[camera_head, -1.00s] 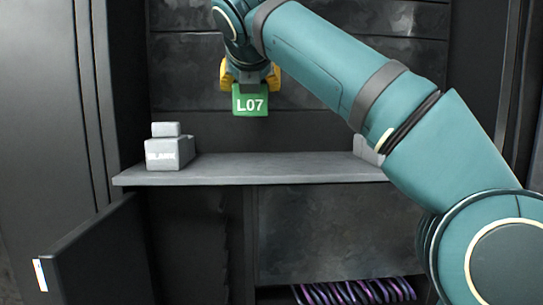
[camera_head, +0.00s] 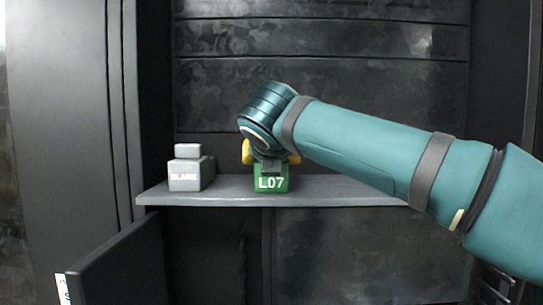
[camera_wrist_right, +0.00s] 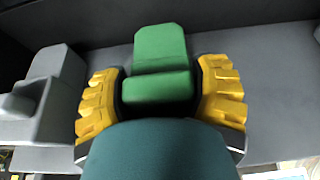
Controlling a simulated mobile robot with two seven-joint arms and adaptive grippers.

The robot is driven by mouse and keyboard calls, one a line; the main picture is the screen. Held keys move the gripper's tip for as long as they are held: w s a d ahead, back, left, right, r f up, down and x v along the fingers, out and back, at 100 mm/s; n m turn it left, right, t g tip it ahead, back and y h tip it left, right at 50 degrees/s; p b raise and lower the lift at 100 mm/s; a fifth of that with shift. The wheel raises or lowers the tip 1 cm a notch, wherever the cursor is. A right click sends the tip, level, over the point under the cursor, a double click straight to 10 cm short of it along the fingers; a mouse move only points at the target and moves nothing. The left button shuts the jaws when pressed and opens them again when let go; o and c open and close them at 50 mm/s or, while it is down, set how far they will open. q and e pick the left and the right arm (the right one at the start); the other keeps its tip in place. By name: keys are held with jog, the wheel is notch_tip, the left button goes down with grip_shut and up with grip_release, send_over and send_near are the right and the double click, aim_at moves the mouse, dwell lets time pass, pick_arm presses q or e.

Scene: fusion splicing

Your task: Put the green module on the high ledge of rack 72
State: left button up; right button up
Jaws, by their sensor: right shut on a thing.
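The green module (camera_head: 271,183), marked L07, is at the grey ledge (camera_head: 335,190) of the dark rack, near the ledge's front edge. My right gripper (camera_head: 270,160) reaches down onto it from above and is shut on it. In the right wrist view the green module (camera_wrist_right: 160,62) sits between the yellow fingers of my right gripper (camera_wrist_right: 160,95), with the grey ledge (camera_wrist_right: 270,95) around it. I cannot tell for sure whether its underside touches the ledge. My left gripper is not in view.
A grey stepped block (camera_head: 188,172) stands on the ledge left of the module; in the right wrist view the grey block (camera_wrist_right: 55,95) is close to the left finger. The ledge right of the module looks clear. An open dark door (camera_head: 118,265) juts out below left.

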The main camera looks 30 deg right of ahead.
jog(key=o, duration=1.4)
jog(key=v, duration=1.2)
